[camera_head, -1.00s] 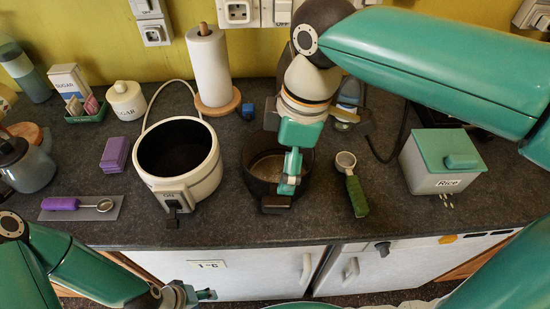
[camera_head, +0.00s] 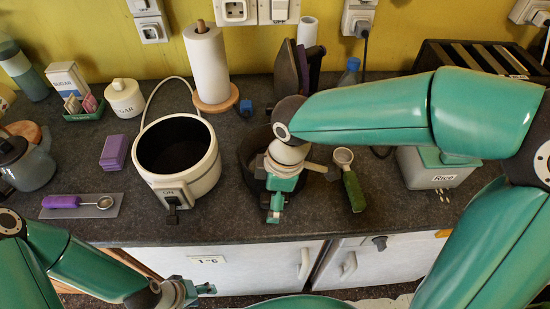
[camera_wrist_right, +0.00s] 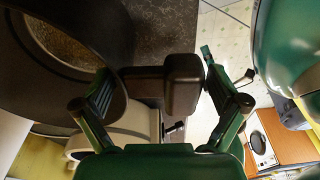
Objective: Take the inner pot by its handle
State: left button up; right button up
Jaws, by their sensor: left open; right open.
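The inner pot (camera_head: 245,158) is a dark round pot on the counter to the right of the cream cooker, largely hidden by my right arm in the head view. My right gripper (camera_head: 274,212) is at its front side. In the right wrist view the pot (camera_wrist_right: 55,75) fills the left, and its black block handle (camera_wrist_right: 183,86) lies between the open fingers of my right gripper (camera_wrist_right: 160,72). I cannot tell whether either finger touches it. My left gripper (camera_head: 203,290) is open and empty, low in front of the counter, far from the pot.
The cream cooker (camera_head: 203,178) with a dark inside stands left of the pot. A green-handled scoop (camera_head: 354,190) lies to the right. The rice box (camera_head: 428,172) is further right, partly behind my arm. A paper towel roll (camera_head: 207,62) stands behind.

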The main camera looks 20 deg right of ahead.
jog(key=shift+a+f, duration=0.1)
jog(key=shift+f, duration=0.2)
jog(key=c, duration=1.6)
jog(key=shift+w+r, duration=0.1)
jog(key=shift+r, duration=0.4)
jog(key=shift+c, duration=0.6)
notch_tip(320, 180, up, 9)
jog(key=shift+r, duration=0.1)
jog(key=o, duration=1.2)
jog(key=shift+c, duration=0.2)
jog(key=c, duration=1.2)
